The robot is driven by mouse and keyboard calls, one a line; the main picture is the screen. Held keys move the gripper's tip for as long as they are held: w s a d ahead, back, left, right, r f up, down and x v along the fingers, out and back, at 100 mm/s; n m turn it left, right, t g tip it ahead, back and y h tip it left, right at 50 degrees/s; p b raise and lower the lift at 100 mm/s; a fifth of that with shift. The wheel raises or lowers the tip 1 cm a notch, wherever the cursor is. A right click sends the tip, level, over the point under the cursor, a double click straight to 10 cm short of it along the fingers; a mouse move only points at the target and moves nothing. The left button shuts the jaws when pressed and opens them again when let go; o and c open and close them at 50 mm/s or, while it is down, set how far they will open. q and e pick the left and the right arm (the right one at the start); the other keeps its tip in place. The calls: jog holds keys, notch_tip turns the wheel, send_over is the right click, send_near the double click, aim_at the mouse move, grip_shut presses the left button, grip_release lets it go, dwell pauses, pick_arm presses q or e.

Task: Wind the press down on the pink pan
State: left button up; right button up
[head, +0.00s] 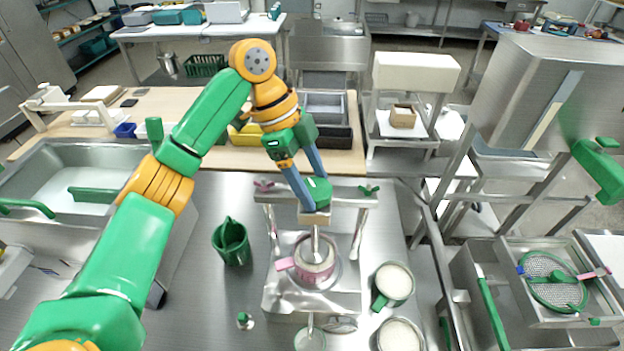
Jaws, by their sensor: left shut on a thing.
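The press (345,201) is a metal frame with a crossbar, standing on the steel counter in the middle of the head view. A spindle (316,240) runs down from the crossbar's middle into the pink pan (315,270), which sits on the press base with its handle pointing left. My left gripper (307,190) reaches down from above to the top of the spindle and is shut on the green press handle (320,189). Its fingers partly hide the handle. I cannot tell whether the spindle's foot touches the pan's contents. My right gripper is not in view.
A green jug (231,242) stands left of the press. A green-handled mug (393,283) and another round vessel (400,335) stand to the right. A sink (70,165) is at the left. A steel tray with a round strainer (553,282) is at the right.

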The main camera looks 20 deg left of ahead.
pick_arm(q)
jog(key=o, duration=1.3)
jog(key=shift+v, duration=3.6)
